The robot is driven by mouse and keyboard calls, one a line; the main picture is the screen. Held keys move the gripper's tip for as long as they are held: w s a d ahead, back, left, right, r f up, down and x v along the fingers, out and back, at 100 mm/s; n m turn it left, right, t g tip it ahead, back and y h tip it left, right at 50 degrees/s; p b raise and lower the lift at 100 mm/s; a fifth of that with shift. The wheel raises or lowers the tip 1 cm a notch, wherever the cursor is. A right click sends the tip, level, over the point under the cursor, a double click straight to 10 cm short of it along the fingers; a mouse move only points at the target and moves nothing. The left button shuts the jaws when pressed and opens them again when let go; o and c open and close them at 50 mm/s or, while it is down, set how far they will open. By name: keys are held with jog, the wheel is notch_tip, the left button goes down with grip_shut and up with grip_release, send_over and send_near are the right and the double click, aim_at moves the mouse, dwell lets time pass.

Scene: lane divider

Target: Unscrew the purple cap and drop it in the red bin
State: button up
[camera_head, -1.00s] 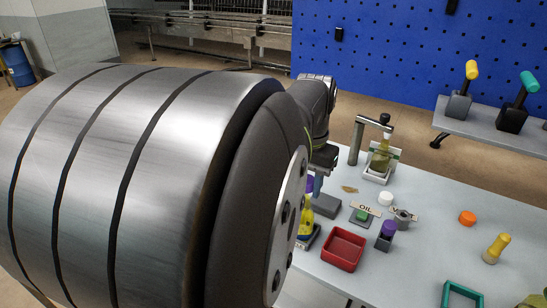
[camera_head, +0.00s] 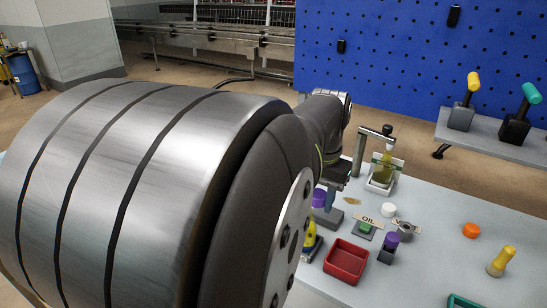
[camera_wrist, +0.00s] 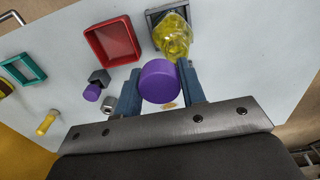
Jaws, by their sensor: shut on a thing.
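The purple cap (camera_wrist: 159,82) is between the two fingers of my gripper (camera_wrist: 160,92), which is shut on it. In the head view the cap (camera_head: 319,197) is below my gripper, above the yellow bottle (camera_head: 310,236), and looks apart from it. The bottle also shows in the wrist view (camera_wrist: 173,38), uncapped, in a dark holder. The red bin (camera_head: 345,266) is empty, just right of the bottle in the head view; in the wrist view the bin (camera_wrist: 113,42) is left of it. My arm hides part of the bottle and holder in the head view.
A purple knob on a dark block (camera_head: 391,241), an OIL sign (camera_head: 368,223) and a white round cap (camera_head: 389,210) stand near the bin. A bottle stand (camera_head: 382,172) is behind. A teal tray (camera_wrist: 27,68) and a yellow peg (camera_wrist: 46,122) are farther off.

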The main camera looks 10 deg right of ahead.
jog(key=s+d+f, duration=0.2)
jog(key=s+d, duration=0.5)
jog(key=d, duration=0.1)
jog(key=shift+f, duration=2.85)
jog(key=o, duration=1)
jog(key=shift+r, duration=0.1)
notch_tip(320, 180, up, 17)
notch_tip(320, 180, down, 15)
